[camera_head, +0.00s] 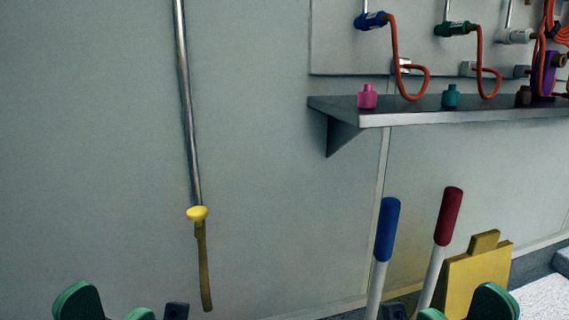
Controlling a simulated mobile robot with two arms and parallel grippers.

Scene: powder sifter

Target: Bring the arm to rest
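Green rounded parts of my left arm show at the bottom left edge, with a small dark piece beside them. Matching green and dark parts of my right arm show at the bottom right edge. Both sets are cut off by the bottom of the picture. I see no gripper fingertips and nothing held.
A steel shelf (440,117) on the wall carries a pink bottle (367,97) and a teal bottle (452,97), with orange hoses above. Blue-handled (387,230) and red-handled (448,217) tools stand by a yellow block (476,274). A metal pole (186,100) has a yellow collar (197,213).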

